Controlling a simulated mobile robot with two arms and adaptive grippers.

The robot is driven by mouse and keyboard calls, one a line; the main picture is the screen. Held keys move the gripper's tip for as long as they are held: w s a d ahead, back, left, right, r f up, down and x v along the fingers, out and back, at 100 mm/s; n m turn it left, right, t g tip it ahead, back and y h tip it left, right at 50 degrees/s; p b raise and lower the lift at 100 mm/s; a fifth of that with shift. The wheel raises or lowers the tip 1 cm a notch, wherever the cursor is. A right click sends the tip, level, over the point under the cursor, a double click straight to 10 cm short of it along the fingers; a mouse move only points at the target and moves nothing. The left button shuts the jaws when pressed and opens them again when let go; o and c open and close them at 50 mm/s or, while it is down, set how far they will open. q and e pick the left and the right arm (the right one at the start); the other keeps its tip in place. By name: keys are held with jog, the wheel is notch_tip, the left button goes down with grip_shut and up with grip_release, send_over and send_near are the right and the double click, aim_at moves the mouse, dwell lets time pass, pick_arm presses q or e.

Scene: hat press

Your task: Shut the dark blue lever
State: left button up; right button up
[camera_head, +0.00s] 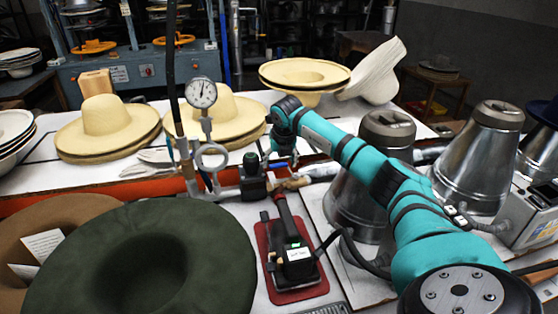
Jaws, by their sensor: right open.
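My right gripper (281,161) is at the end of the teal arm that comes in from the lower right. It is small and dark here, open, above the brass valve fitting (290,183) on the pipe. I see nothing held in it. A pressure gauge (201,93) stands upright on the pipework to its left. A thin, dark bluish piece (171,150) shows left of the gauge stem; I cannot tell whether it is the dark blue lever. The fingers and arm partly cover the fitting, and contact cannot be made out. My left gripper is out of view.
A dark green hat (145,262) fills the front left. A black tool (295,253) lies on a red pad (277,287). Metal cones (477,165) stand at the right. Straw hats (106,125) lie behind the red-orange pipe (90,197). Bare white table shows at the left.

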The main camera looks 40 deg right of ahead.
jog(key=shift+w+f, duration=0.1)
jog(key=shift+f, duration=0.25)
grip_shut()
dwell(0.3)
